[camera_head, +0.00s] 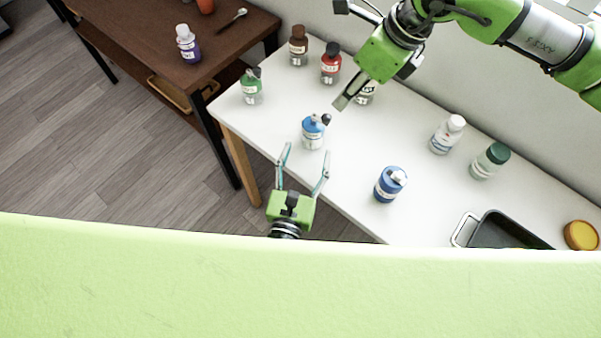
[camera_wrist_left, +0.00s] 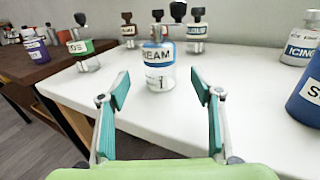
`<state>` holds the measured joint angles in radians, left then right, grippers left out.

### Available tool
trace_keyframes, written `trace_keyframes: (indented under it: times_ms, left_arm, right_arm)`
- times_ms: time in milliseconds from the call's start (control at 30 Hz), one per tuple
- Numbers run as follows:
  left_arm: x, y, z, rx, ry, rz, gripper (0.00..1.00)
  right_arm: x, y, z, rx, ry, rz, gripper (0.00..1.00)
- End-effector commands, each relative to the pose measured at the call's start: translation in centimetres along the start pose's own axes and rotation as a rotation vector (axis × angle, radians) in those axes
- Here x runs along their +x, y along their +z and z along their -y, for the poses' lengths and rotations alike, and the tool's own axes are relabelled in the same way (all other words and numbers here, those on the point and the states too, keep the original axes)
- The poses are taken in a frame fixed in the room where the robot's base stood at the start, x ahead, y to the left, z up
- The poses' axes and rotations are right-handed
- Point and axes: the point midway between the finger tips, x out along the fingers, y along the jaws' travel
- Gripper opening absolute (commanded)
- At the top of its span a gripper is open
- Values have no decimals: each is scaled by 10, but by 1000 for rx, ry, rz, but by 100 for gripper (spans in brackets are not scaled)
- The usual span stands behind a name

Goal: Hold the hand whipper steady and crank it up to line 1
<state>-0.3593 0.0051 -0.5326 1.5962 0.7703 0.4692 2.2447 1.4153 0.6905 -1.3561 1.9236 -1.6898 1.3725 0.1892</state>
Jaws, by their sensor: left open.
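The hand whipper (camera_head: 313,133) is a clear jar with a blue band, a dark crank knob and a label that ends in "REAM". It stands upright on the white table. In the left wrist view the whipper (camera_wrist_left: 158,66) is straight ahead, between the fingers but beyond their tips. My left gripper (camera_head: 304,160) is open and empty, just short of the whipper; its two fingers also frame the left wrist view (camera_wrist_left: 160,85). My right gripper (camera_head: 341,102) is above the table, near the whipper's upper right, with fingers that look close together. Whether it is shut is unclear.
Several similar bottles stand around, including a green-labelled one (camera_head: 251,88), a red one (camera_head: 331,65) and a blue one (camera_head: 390,185). A dark tray (camera_head: 505,230) lies at the right. A brown table (camera_head: 215,55) is at the left. White table surface is clear around the whipper.

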Motion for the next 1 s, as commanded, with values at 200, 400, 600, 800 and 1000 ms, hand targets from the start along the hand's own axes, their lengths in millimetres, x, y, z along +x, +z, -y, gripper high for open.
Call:
trace_keyframes:
  times_ms: [200,400,600,800,1000]
  left_arm:
    - [39,1,0,1,1,3,59]
    - [56,0,0,1,0,-1,59]
    - [60,0,0,1,0,0,59]
    - [60,0,0,1,0,0,46]
    - [60,0,0,1,0,0,15]
  right_arm:
    - [0,0,0,0,0,0,28]
    - [0,0,0,0,0,0,28]
    - [0,0,0,0,0,0,28]
    - [0,0,0,0,0,0,28]
    - [0,0,0,0,0,0,28]
